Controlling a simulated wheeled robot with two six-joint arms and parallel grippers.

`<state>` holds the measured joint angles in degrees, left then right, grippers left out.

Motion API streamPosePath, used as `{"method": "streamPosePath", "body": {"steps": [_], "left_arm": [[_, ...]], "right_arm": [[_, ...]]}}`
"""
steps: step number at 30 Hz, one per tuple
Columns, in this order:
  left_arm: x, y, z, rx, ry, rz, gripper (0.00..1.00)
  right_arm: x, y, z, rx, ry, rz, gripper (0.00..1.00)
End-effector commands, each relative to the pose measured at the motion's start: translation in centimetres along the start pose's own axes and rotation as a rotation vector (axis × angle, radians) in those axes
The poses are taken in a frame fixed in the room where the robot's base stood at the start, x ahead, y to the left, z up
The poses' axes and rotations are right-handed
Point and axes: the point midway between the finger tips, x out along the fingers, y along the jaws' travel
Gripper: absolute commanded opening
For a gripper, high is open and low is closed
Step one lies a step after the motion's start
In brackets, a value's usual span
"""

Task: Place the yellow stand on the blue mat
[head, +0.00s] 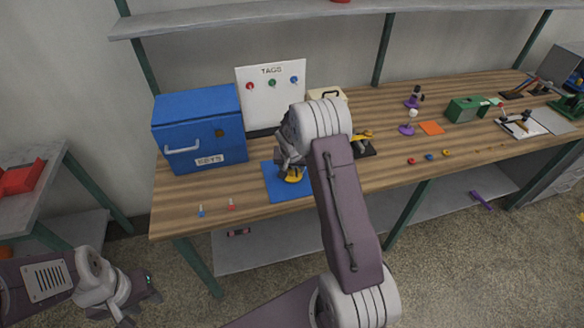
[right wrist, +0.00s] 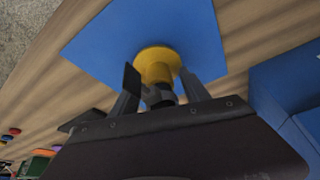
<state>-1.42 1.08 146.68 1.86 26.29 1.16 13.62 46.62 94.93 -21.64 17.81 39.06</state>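The yellow stand (head: 293,176) is at the blue mat (head: 270,185) on the workbench. In the right wrist view its round yellow base (right wrist: 158,56) appears upright and flat on the mat (right wrist: 205,30), inside the edges. A dark part shows at the stand's near end. My right gripper (head: 291,168) is over the mat; in the right wrist view its fingers (right wrist: 160,82) stand on both sides of the stand, seemingly open with small gaps. My left gripper (head: 145,300) is low at the left, away from the bench, fingers apart and empty.
A blue box (head: 200,130) labelled KEYS and a TAGS board (head: 272,92) stand behind the mat. A yellow-and-black tool (head: 362,145) lies right of my right arm. Small pegs (head: 231,205) are near the front edge. A green box (head: 465,109) is farther right.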

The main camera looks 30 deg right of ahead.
Motion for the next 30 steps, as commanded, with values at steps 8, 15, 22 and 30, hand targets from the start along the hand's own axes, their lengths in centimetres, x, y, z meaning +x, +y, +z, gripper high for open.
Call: {"method": "streamPosePath", "body": {"steps": [8, 15, 22, 30], "left_arm": [[-0.7, 0.0, -0.1, 0.000, 0.000, 0.000, 0.36], [-0.5, 0.0, -0.1, 0.000, 0.000, 0.000, 0.36], [-0.6, 0.0, -0.1, 0.000, 0.000, 0.000, 0.36], [-0.6, 0.0, -0.1, 0.000, 0.000, 0.000, 0.36]], "right_arm": [[-0.6, 0.0, -0.3, 0.000, 0.000, 0.000, 0.54], [-5.1, -0.1, -0.3, 0.001, 0.005, -0.001, 0.54], [-10.1, -0.1, -0.2, 0.000, 0.003, -0.001, 0.54], [-12.4, 0.0, -0.1, 0.000, 0.000, -0.001, 0.54]]}}
